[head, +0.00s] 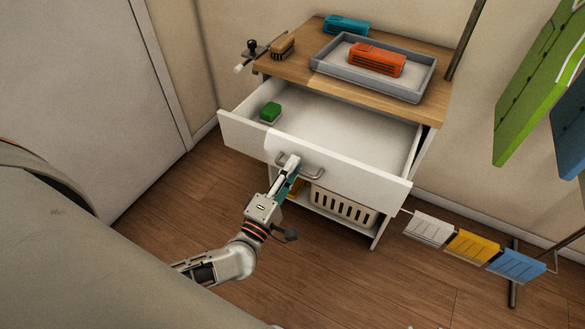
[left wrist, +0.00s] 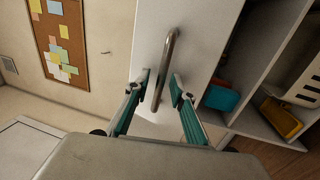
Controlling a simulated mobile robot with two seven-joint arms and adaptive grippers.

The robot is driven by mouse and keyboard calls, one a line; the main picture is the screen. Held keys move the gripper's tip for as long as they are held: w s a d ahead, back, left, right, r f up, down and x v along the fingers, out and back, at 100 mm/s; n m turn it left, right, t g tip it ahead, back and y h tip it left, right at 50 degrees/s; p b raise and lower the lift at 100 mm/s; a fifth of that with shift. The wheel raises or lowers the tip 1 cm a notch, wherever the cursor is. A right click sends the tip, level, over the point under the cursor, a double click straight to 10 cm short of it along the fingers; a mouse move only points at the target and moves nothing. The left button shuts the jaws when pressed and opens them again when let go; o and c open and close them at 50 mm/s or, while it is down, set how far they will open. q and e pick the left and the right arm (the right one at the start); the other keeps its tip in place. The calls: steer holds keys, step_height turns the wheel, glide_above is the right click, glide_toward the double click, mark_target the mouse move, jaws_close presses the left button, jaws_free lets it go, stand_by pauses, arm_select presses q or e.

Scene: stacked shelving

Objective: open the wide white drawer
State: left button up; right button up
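The wide white drawer (head: 340,165) is pulled well out of the wooden-topped cabinet, and its inside shows. A green block (head: 270,112) lies in its back left corner. The metal bar handle (head: 313,175) is on the drawer's front; it also shows in the left wrist view (left wrist: 169,62). My left gripper (head: 292,164) is at the left part of the handle. In the left wrist view its two fingers (left wrist: 160,86) stand apart on either side of the bar, with visible gaps. My right gripper is in neither view.
A grey tray (head: 420,92) with an orange item stands on the cabinet top. A cream basket (head: 343,205) sits on the shelf below the drawer. Hanging white, yellow and blue pieces (head: 472,246) are at the right. Wood floor lies open in front.

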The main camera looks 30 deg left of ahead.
arm_select(q)
steer(key=s+f, duration=0.2)
steer(key=s, duration=0.9)
steer(key=shift+s+a, duration=0.2)
steer(key=shift+s, duration=0.1)
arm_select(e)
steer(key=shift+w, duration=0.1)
arm_select(q)
steer(key=s+d+f+m+g+h+p, duration=0.2)
steer(key=d+m+g+h+p, duration=0.3)
steer(key=d+m, duration=0.7)
steer(key=s+a+f+m+g+y, duration=0.3)
steer(key=s+a+f+m, duration=0.3)
steer(key=f+m, duration=0.4)
steer(key=shift+a+f+g+b, duration=0.15)
steer(key=shift+a+g+b, duration=0.2)
steer(key=shift+a+g, duration=0.5)
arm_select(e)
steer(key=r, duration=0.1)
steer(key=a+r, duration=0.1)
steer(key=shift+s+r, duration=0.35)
arm_select(q)
steer(key=shift+w, duration=0.1)
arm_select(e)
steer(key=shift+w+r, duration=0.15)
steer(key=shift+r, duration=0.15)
